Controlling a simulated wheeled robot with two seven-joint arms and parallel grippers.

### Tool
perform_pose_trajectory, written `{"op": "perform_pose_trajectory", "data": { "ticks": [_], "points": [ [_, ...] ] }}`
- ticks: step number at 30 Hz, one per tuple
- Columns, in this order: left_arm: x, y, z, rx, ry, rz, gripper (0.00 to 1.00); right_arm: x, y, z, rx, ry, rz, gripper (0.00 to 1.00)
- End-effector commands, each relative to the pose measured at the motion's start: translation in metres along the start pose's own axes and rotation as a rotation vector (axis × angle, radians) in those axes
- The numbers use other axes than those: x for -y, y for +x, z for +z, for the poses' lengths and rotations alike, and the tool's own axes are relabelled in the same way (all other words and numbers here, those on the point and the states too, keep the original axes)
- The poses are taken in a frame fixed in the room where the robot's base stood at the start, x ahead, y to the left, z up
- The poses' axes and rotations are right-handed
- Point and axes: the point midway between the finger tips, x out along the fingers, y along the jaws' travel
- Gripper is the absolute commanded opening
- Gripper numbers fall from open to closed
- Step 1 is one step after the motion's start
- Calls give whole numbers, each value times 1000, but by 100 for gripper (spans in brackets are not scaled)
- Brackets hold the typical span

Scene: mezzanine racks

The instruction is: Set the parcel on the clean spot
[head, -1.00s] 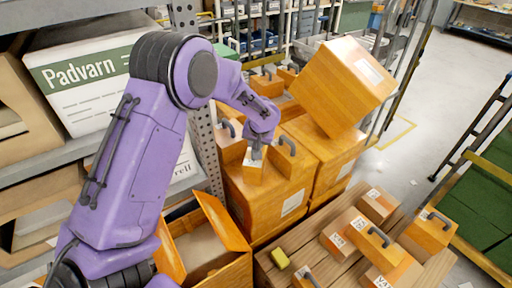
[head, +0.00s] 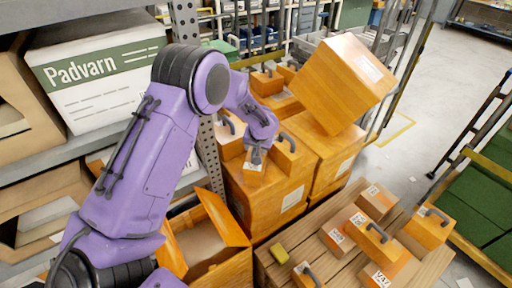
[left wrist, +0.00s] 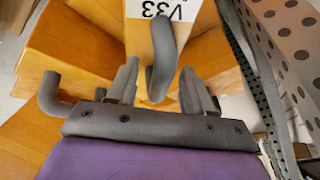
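My left gripper (head: 256,152) points down at a small orange parcel with a white label (head: 254,168), on top of a large orange box stack. In the left wrist view the parcel's label reads V33 (left wrist: 172,8). Its dark grey handle (left wrist: 161,55) stands between the two spread fingers of my left gripper (left wrist: 160,88), with gaps on both sides. Similar handled parcels stand beside it, one to the right (head: 287,155). No spot marked as clean can be made out. My right gripper is not in view.
A large box (head: 340,85) sits tilted on the stack. A metal rack post (head: 186,30) and an open carton (head: 205,240) are close to my arm.

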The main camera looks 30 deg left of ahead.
Motion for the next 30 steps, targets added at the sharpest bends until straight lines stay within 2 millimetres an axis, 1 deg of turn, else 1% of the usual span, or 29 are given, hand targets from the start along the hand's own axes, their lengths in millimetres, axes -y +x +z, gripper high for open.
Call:
{"op": "perform_pose_trajectory", "data": {
  "ticks": [4,5,7,8,15,19,23,30],
  "points": [
    [1,-4,-2,0,-1,0,51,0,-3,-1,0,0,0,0],
    [1,-6,-2,-1,0,0,51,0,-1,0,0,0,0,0],
    [0,-16,-2,-3,-1,1,51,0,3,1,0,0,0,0],
    [0,-23,-2,-4,-2,1,51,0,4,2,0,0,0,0],
    [0,-85,-2,-5,-1,0,51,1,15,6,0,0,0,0],
    [0,-109,-2,-2,-2,0,51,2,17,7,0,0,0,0],
    [0,-121,-1,1,0,-1,51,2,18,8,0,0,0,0],
    [0,-123,-1,2,0,-1,51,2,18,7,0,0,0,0]
  ]
}}
